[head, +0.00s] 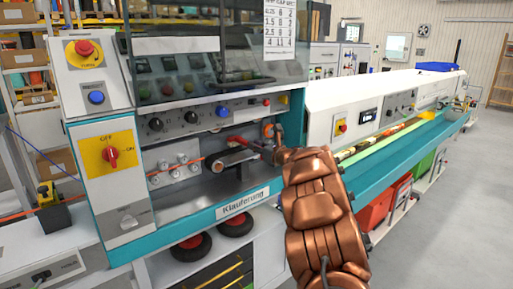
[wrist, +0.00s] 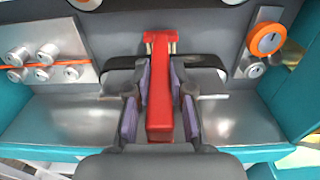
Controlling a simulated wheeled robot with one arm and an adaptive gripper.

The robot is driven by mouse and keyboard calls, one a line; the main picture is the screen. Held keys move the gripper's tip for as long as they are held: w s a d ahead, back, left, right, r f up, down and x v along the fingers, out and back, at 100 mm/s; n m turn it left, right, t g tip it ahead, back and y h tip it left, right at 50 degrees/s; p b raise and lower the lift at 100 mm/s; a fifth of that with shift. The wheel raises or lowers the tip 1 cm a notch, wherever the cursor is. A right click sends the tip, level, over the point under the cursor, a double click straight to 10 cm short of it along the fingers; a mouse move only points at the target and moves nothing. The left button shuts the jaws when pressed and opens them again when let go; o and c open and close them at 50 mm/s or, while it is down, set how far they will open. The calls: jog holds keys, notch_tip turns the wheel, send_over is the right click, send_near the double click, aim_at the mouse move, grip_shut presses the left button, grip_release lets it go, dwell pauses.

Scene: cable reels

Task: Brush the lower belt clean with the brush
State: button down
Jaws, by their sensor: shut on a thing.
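The brush (wrist: 160,95) is red, with pale bristles at its far end, and lies between the two purple-padded fingers of my gripper (wrist: 160,100) in the wrist view. My gripper is shut on it. In the head view the red brush (head: 238,141) shows just above the lower belt (head: 232,157), a short dark band in the machine's front recess. In the wrist view dark rounded belt parts (wrist: 205,77) show on both sides of the brush. The brush hides the middle, so I cannot tell whether the bristles touch the belt. My gripper (head: 262,146) is partly hidden by its own arm.
The teal-edged machine has side walls around the recess, and a glass cover (head: 220,60) hangs above. Metal rollers with an orange wire (wrist: 45,65) are left of the brush; an orange ring (wrist: 267,39) is right. A long conveyor (head: 400,140) runs off to the right. Grey floor is clear at right.

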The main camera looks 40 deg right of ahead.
jog(key=shift+a+f+b, duration=0.1)
jog(key=shift+f+b, duration=1.05)
jog(key=shift+b, duration=0.55)
dwell(0.7)
jog(key=a+b, duration=0.6)
jog(key=b, duration=0.1)
jog(key=shift+s+d+r+p, duration=0.1)
jog(key=shift+d+p, duration=0.6)
jog(key=shift+d, duration=2.25)
jog(key=d+p, duration=0.2)
jog(key=d, duration=0.4)
jog(key=shift+s+d, duration=0.15)
jog(key=shift+d, duration=0.1)
jog(key=shift+r+p, duration=0.65)
jog(key=shift+r, duration=0.55)
